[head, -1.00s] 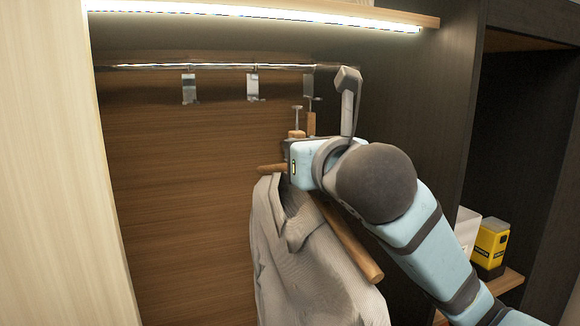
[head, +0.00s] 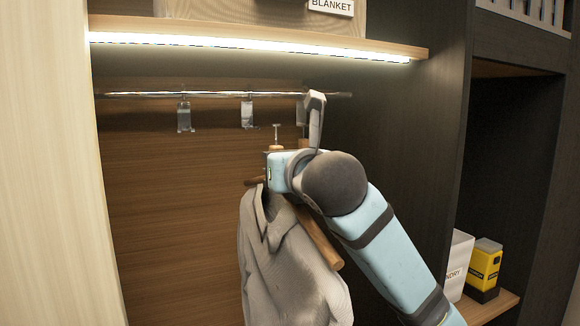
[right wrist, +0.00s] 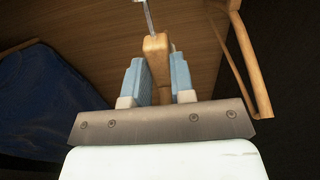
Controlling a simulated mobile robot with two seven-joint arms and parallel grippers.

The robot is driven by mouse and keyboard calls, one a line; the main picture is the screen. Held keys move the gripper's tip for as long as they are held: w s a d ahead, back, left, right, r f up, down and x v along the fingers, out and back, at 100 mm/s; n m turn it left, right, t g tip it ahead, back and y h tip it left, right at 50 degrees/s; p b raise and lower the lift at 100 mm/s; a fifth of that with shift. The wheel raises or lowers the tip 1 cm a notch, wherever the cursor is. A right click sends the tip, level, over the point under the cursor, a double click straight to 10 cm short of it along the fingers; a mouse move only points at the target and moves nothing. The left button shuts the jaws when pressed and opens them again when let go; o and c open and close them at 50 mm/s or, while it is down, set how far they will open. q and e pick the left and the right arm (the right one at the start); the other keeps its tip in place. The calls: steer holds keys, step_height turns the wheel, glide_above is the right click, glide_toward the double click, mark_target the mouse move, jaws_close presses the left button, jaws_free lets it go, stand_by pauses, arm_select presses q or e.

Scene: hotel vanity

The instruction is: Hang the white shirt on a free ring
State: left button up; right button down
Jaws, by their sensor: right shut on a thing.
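The white shirt (head: 270,250), greyish in this light, hangs on a wooden hanger (head: 320,238) below the rail. My right gripper (head: 272,160) is shut on the hanger's wooden neck; the wrist view shows this neck (right wrist: 156,50) between both fingers. The hanger's metal stem (head: 277,131) points up, below and apart from the rail. Metal rings hang from the rail: a left ring (head: 184,115) and a middle ring (head: 247,113), both empty. A right ring (head: 300,112) is partly hidden behind my arm. My left gripper is not in view.
The rail (head: 215,94) runs under a lit shelf (head: 250,44). A pale panel (head: 50,150) bounds the left, a dark wall (head: 400,130) the right. Dark blue cloth (right wrist: 40,105) shows in the wrist view. A yellow box (head: 485,265) stands at right.

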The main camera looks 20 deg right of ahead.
steer(key=w, duration=1.2)
steer(key=shift+a, duration=0.2)
steer(key=shift+w, duration=2.65)
stand_by(1.8)
steer(key=shift+a+f, duration=0.1)
steer(key=shift+f, duration=0.45)
stand_by(1.5)
